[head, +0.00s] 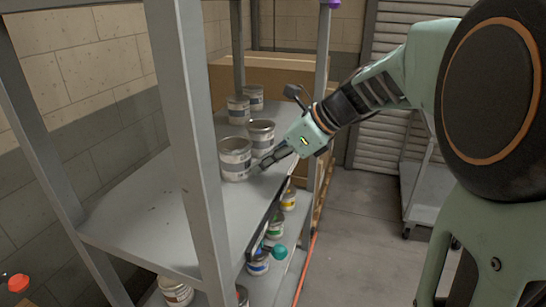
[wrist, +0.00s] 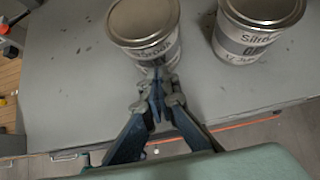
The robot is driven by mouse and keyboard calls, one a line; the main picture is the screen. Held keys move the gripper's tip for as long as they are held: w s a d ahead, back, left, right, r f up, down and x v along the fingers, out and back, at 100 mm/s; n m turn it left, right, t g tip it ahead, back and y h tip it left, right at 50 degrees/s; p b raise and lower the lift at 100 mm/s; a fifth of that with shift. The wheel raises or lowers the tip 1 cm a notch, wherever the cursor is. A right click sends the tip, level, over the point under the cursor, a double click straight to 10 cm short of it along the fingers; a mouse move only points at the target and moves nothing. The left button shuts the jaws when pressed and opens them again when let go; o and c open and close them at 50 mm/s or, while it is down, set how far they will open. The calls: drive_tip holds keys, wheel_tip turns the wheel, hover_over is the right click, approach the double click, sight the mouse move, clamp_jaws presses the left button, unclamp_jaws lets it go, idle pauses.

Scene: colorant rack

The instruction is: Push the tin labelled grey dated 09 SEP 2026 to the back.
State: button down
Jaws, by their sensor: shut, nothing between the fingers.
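Two grey-labelled tins stand upright near the aisle edge of the upper shelf (head: 150,215). The nearer tin (head: 235,152) is directly in front of my gripper (head: 260,168); in the wrist view this tin (wrist: 146,22) is just beyond the fingertips (wrist: 157,82). The fingers are shut and empty, low against or very near its label; contact is unclear. The other tin (head: 261,132) stands to its right in the wrist view (wrist: 258,35), with a label starting "Silv".
Two more tins (head: 238,109) (head: 254,96) stand farther along the shelf, near a cardboard box (head: 285,85). A grey rack post (head: 187,110) stands in the foreground. The shelf beyond the nearer tin looks clear. Coloured tins (head: 277,226) sit on the lower shelf.

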drive_tip(key=w+a+p, duration=0.1)
drive_tip(key=a, duration=0.2)
drive_tip(key=w+a+p, duration=0.2)
drive_tip(key=a, duration=0.2)
drive_tip(key=w+a+p, duration=0.1)
drive_tip(key=a, duration=0.3)
drive_tip(key=shift+w+a, duration=0.2)
drive_tip(key=shift+w, duration=0.1)
drive_tip(key=shift+d, duration=0.15)
